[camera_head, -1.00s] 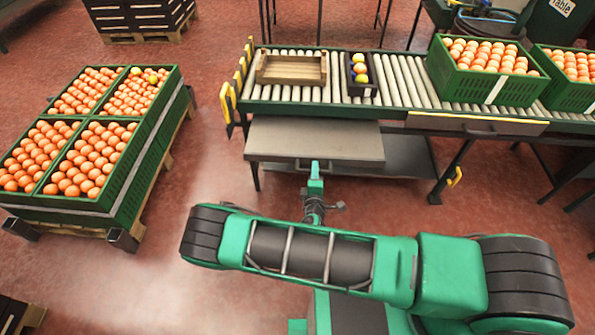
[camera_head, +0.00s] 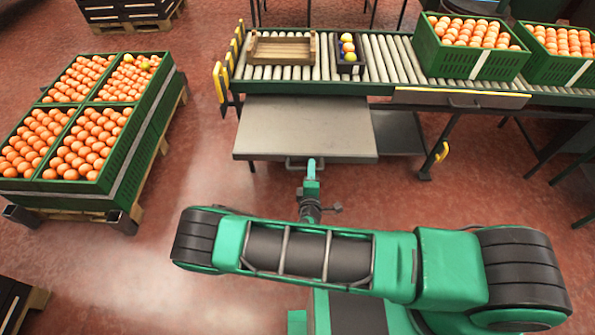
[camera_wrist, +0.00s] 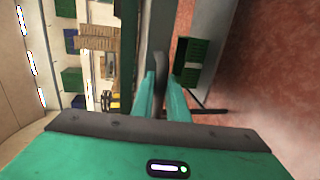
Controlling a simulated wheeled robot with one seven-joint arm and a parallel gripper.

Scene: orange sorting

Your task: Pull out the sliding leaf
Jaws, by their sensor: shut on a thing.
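The sliding leaf (camera_head: 305,127) is a grey flat panel in the head view. It sticks out from under the left end of the roller conveyor, toward me. A handle (camera_head: 296,165) is on its front edge. My gripper (camera_head: 311,168) is at that handle, near the middle of the leaf's front edge. In the wrist view my green fingers (camera_wrist: 163,92) are shut on the dark handle (camera_wrist: 160,70). My fingers and wrist hide part of the handle in both views.
The conveyor (camera_head: 395,62) carries a wooden crate (camera_head: 281,48), a small dark box (camera_head: 349,53) of fruit and green crates (camera_head: 471,62) of oranges. A pallet of orange crates (camera_head: 152,130) stands at left. Another drawer front (camera_head: 462,99) is right of the leaf. Floor between pallet and leaf is clear.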

